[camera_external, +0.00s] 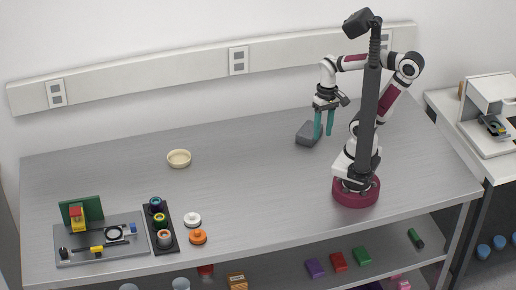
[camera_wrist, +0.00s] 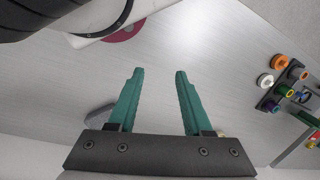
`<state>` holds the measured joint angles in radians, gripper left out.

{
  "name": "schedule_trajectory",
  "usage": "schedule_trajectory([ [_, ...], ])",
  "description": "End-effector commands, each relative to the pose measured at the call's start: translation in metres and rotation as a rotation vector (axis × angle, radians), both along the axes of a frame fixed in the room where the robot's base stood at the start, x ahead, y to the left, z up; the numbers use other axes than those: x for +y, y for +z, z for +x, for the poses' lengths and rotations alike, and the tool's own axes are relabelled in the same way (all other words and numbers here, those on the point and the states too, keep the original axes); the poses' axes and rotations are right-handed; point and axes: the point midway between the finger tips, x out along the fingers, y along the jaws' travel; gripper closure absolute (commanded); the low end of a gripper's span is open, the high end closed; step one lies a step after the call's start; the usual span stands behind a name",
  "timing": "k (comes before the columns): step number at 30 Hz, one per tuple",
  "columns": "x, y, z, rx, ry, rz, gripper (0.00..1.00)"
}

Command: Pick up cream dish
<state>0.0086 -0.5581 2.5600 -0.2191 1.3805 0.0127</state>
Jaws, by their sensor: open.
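The cream dish (camera_external: 178,158) is small, round and shallow. It sits upright on the bare metal table, left of the middle in the external view. My gripper (camera_external: 323,136) is far to the right of it, above the table, pointing down. In the wrist view my gripper (camera_wrist: 159,72) shows two teal fingers, open, with nothing between them. A small cream patch beside the base of the right finger in the wrist view may be part of the dish; the gripper body hides the rest.
A grey block (camera_external: 306,136) lies beside my gripper. At the front left are a grey optics plate (camera_external: 85,252), a black holder (camera_external: 168,240) with round parts, a white knob (camera_external: 193,220) and an orange knob (camera_external: 198,237). The table between dish and gripper is clear.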

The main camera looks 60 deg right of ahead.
Motion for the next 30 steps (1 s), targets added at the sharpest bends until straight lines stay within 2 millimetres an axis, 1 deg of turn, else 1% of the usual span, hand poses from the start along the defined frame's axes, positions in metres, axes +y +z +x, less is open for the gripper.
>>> schedule_trajectory([
  [3, 0.000, 0.000, 0.000, 0.000, 0.002, 0.000, 0.50],
  [5, -0.001, -0.002, 0.007, -0.018, 0.047, -0.005, 0.50],
  [7, -0.004, -0.010, 0.035, -0.095, 0.234, -0.028, 0.50],
  [8, -0.005, -0.016, 0.054, -0.148, 0.363, -0.049, 0.50],
  [9, -0.006, -0.026, 0.086, -0.234, 0.572, -0.090, 0.50],
  [11, -0.005, -0.043, 0.141, -0.377, 0.932, -0.186, 0.50],
  [12, -0.003, -0.056, 0.177, -0.464, 1.175, -0.274, 0.50],
  [14, 0.002, -0.075, 0.227, -0.568, 1.533, -0.445, 0.50],
  [15, 0.007, -0.087, 0.257, -0.613, 1.766, -0.582, 0.50],
  [17, 0.014, -0.106, 0.295, -0.634, 2.102, -0.820, 0.50],
  [18, 0.020, -0.118, 0.315, -0.612, 2.309, -0.994, 0.50],
  [20, 0.028, -0.134, 0.336, -0.525, 2.579, -1.258, 0.50],
  [21, 0.034, -0.142, 0.345, -0.441, 2.725, -1.425, 0.50],
  [22, 0.038, -0.148, 0.350, 0.348, -2.662, 1.455, 0.50],
  [24, 0.047, -0.158, 0.355, 0.163, -2.428, 1.439, 0.50],
  [26, 0.052, -0.162, 0.357, 0.062, -2.294, 1.428, 0.50],
  [28, 0.056, -0.165, 0.360, 0.000, -2.211, 1.419, 0.50],
  [30, 0.058, -0.169, 0.370, -0.019, -2.185, 1.419, 0.50],
])
